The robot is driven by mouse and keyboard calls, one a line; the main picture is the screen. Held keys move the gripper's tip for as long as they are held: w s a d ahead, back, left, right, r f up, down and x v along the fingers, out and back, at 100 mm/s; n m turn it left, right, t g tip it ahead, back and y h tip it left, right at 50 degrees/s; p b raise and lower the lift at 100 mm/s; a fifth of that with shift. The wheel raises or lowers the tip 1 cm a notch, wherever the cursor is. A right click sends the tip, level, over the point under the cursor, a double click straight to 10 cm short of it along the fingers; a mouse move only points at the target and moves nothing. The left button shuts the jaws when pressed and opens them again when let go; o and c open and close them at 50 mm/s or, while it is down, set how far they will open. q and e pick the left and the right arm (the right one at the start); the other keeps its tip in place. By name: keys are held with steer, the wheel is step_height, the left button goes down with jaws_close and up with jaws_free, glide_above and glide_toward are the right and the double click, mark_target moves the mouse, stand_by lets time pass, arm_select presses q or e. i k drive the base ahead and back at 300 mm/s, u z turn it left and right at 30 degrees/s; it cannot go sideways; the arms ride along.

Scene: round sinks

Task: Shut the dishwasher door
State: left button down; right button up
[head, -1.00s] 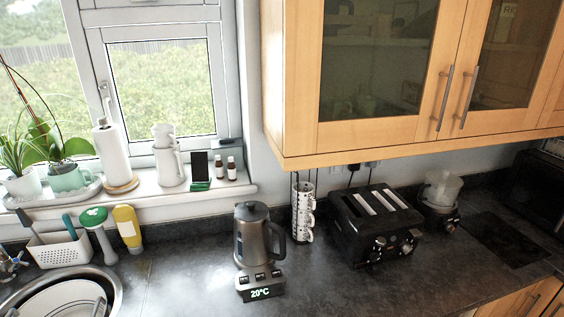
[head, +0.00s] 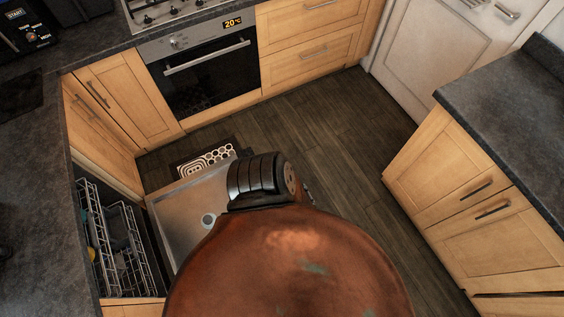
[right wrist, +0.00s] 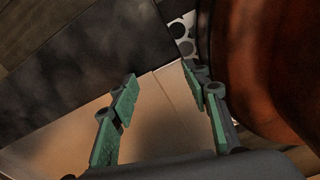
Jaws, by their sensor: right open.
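The dishwasher door (head: 182,217) lies folded down and open in the head view, its metal inner face up, with a round cap on it. Part of it is hidden behind my copper-coloured body. The dishwasher's wire racks (head: 118,243) show in the opening under the left counter. My right gripper (right wrist: 160,82) shows in the right wrist view, open, with green finger pads and nothing between them. A tan, smooth surface lies behind its fingers; I cannot tell whether this is the door. Neither gripper shows in the head view.
A patterned mat (head: 208,160) lies on the floor just beyond the door. An oven (head: 208,75) and wooden cabinets stand at the back. A counter with drawers (head: 470,190) stands at the right. The dark wood floor (head: 340,135) between them is clear.

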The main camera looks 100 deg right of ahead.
mark_target(175, 210)
steer(key=z, duration=1.8)
